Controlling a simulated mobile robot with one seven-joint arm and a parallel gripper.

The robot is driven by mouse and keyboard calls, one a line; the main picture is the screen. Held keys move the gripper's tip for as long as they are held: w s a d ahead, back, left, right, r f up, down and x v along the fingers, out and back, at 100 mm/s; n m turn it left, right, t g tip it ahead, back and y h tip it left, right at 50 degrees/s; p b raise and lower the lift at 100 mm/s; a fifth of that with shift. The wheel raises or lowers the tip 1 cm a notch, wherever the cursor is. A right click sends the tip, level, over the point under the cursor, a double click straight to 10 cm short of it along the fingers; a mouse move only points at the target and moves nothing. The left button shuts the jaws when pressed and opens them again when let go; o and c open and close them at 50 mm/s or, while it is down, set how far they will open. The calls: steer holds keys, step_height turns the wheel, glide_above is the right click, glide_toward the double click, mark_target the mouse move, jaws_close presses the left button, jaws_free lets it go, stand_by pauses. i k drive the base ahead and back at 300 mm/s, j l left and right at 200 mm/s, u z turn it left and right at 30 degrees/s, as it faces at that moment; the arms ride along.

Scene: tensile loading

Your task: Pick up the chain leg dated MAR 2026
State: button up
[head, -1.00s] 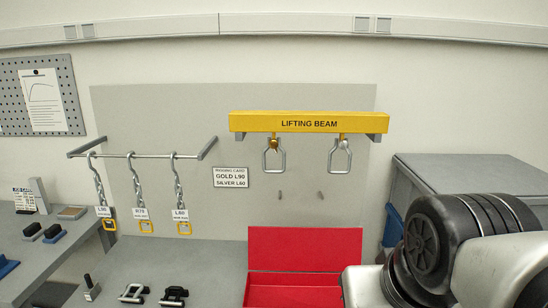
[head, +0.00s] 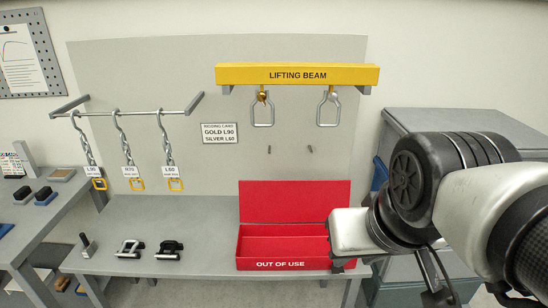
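Three chain legs hang by hooks from a grey rail at the left: a left one (head: 83,145), a middle one (head: 125,145) and a right one (head: 166,145). Each has a white tag and a yellow-orange end link. The left tag (head: 93,171) seems to read L90, the middle tag (head: 130,172) perhaps R70, and the right tag (head: 170,172) L60. The smaller print is too small to read, so I cannot tell which is dated MAR 2026.
A yellow lifting beam (head: 297,75) carries two hanging links. A rigging card (head: 220,133) reads GOLD L90, SILVER L60. An open red OUT OF USE box (head: 280,264) sits on the bench (head: 205,215). Two shackles (head: 131,249) (head: 169,250) lie left of it.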

mark_target(172, 171)
steer(key=i+j, duration=0.1)
steer(key=j, duration=0.3)
steer(key=i+j, duration=0.1)
steer(key=j, duration=0.35)
steer(key=i+j, duration=0.15)
steer(key=j, duration=0.25)
steer(key=i+j, duration=0.1)
steer(key=j, duration=0.3)
steer(key=i+j, duration=0.1)
steer(key=j, duration=0.35)
steer(key=i+j, duration=0.3)
steer(key=j, duration=0.15)
steer(key=z, duration=0.05)
